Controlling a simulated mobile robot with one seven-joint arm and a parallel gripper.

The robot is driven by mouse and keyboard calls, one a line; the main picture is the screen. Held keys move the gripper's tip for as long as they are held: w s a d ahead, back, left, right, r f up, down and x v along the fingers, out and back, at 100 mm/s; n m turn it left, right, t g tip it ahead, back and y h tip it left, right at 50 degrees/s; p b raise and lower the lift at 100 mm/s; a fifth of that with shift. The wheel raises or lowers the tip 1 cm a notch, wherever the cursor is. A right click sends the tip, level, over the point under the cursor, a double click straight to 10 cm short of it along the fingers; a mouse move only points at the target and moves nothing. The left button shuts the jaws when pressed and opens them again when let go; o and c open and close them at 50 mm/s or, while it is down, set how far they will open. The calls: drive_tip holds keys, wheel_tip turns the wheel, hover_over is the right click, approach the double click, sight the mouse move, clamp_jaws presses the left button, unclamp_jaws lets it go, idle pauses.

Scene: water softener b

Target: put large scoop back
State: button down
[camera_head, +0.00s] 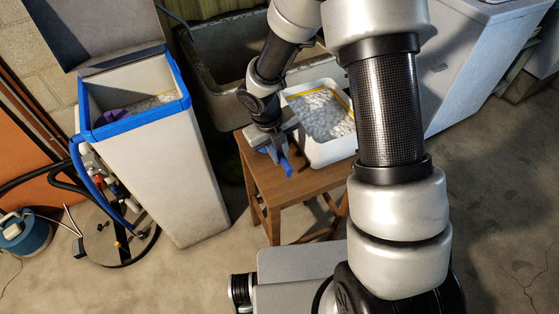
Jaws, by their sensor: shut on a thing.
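My gripper (269,150) points down over the left part of the wooden stool (290,181). It is shut on a blue object (287,167), which looks like the scoop; only a small blue piece shows below the fingers, and my gripper hides the rest. I cannot tell whether the blue piece touches the stool top. A white tub (334,151) full of pale salt pellets (321,113) stands on the stool, just right of my gripper. A purple object (113,117) lies inside the open softener cabinet on the left, on pale salt; its shape is partly hidden by the rim.
The tall softener cabinet (165,170) has a blue rim (135,122) and a raised grey lid (95,30). A stone sink (225,60) stands behind the stool. Hoses and a round drain cover (105,238) lie at left. A white appliance (465,60) stands at right.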

drive_tip(key=shift+a+b+x, duration=0.1)
drive_tip(key=shift+b+x, duration=0.1)
drive_tip(key=shift+x, duration=0.5)
drive_tip(key=shift+a+b+x, duration=0.15)
drive_tip(key=shift+x, duration=0.55)
drive_tip(key=shift+s+f, duration=0.1)
drive_tip(key=shift+f, duration=0.1)
drive_tip(key=c, duration=1.7)
unclamp_jaws()
drive_tip(key=shift+o, duration=0.2)
